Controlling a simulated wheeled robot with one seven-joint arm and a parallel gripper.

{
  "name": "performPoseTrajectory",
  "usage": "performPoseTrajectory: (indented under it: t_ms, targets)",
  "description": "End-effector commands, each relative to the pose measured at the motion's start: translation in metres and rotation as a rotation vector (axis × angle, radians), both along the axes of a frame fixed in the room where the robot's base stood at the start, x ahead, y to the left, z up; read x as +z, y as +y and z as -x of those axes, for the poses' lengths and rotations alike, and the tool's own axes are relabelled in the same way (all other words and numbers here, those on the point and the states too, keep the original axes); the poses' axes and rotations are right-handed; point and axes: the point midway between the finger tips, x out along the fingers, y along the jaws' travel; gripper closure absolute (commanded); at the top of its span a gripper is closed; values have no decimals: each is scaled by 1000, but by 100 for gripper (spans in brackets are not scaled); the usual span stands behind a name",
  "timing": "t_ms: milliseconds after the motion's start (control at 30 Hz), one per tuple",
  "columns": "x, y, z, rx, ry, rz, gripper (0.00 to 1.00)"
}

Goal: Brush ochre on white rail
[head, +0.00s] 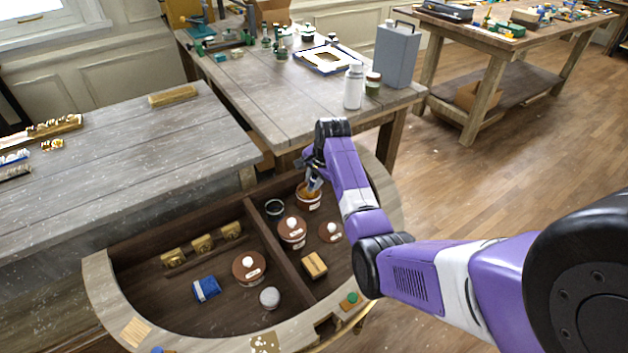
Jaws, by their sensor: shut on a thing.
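My gripper (312,166) is at the far right of the curved console, fingers pointing down and partly hidden by my wrist. It is shut on a small tool, probably the brush (313,185), whose lower end is at the mouth of a pot of ochre (309,200). I cannot tell whether the bristles touch the paint. The console has a pale, whitish curved rail (103,290) around its front; this may be the white rail. Its right part passes behind my arm.
The dark tray holds lidded brown pots (249,268), a dark open jar (274,209), a blue block (206,289), a grey ball (269,298) and a yellow block (314,265). A divider (280,262) crosses it. Worktables stand behind.

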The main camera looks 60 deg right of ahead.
Motion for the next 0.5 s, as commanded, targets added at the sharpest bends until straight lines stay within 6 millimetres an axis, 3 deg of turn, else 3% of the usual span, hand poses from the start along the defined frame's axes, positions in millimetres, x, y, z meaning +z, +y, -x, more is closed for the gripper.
performPoseTrajectory:
  t_ms: [267, 500]
  targets:
    - [-2, 1, 1, 0, 3, -3, 100]
    - [12, 1, 1, 0, 2, -3, 100]
